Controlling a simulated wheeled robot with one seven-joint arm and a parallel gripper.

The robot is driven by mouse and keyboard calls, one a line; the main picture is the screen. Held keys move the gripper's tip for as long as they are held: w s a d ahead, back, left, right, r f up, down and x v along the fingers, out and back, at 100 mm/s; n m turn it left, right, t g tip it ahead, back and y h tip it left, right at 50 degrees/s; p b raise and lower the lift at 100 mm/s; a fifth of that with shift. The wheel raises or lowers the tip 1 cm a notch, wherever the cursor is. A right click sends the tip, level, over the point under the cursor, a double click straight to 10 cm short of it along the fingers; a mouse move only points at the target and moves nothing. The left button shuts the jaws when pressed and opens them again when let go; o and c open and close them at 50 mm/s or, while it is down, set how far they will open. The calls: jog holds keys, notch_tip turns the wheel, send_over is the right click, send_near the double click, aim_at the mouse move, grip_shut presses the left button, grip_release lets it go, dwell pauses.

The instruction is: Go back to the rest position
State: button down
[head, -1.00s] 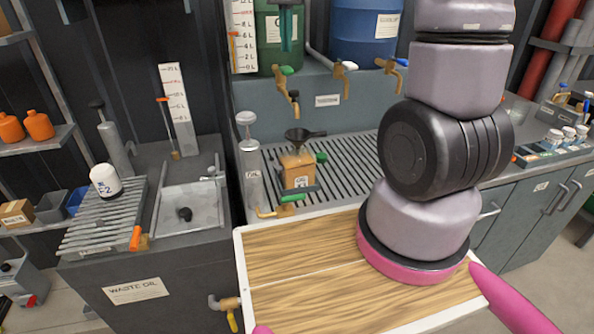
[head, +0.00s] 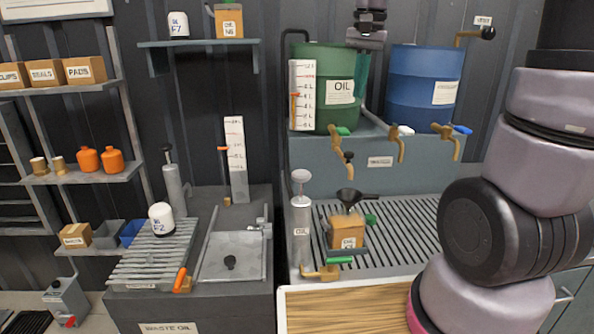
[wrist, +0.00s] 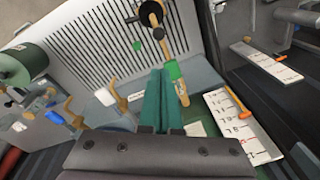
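My gripper (head: 362,92) hangs fingers-down at the right edge of the green oil drum (head: 322,72), left of the blue drum (head: 425,85). In the wrist view its two teal fingers (wrist: 163,125) lie side by side, close together, with nothing visible between them. The gripper is shut and empty. A brass tap with a green handle (wrist: 175,75) shows just beyond the fingers there. The small labelled box (head: 346,234) stands below the taps, under the black funnel (head: 350,196). My arm's thick links fill the right side of the head view.
The white oil gauge (head: 302,95) stands before the green drum; it also shows in the wrist view (wrist: 243,127). Brass taps (head: 398,143) project from the ledge. A pump-topped oil can (head: 301,225) and a white filter (head: 162,220) stand on the benches. The slatted grate (head: 415,230) is mostly clear.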

jog(key=s+d+r+t, duration=0.1)
jog(key=s+d+t, duration=0.1)
jog(key=s, duration=0.5)
jog(key=s+d+r+n+t+y, duration=0.1)
jog(key=s+d+r+t, duration=0.1)
jog(key=s, duration=0.5)
jog(key=shift+s+d+t, duration=0.15)
jog(key=shift+s+t, duration=0.2)
jog(key=shift+t, duration=0.55)
dwell(1.2)
